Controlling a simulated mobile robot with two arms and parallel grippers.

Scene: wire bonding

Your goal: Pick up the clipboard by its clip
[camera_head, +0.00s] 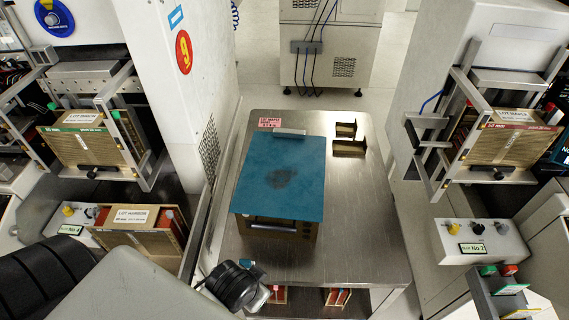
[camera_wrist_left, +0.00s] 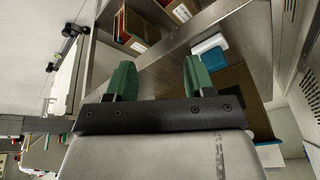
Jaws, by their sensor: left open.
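The clipboard (camera_head: 280,180) is a blue board with a grey metal clip (camera_head: 290,132) along its far edge. It lies flat on top of a brown box (camera_head: 270,232) on the steel table, and a dark smudge marks its middle. My left gripper (camera_head: 260,281) is at the table's front left edge, nearer than the clipboard and apart from it. In the left wrist view the green fingers (camera_wrist_left: 157,76) are spread with nothing between them. A small white and blue object (camera_wrist_left: 209,53) shows beyond the right finger; I cannot tell what it is. My right gripper is out of view.
The steel table (camera_head: 365,220) has bare room right of the box. A pink label (camera_head: 270,123) and a dark brass-coloured bracket (camera_head: 349,146) are at its back. Red-edged boxes (camera_head: 337,297) sit on the shelf below. A white machine column (camera_head: 190,90) stands at the left.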

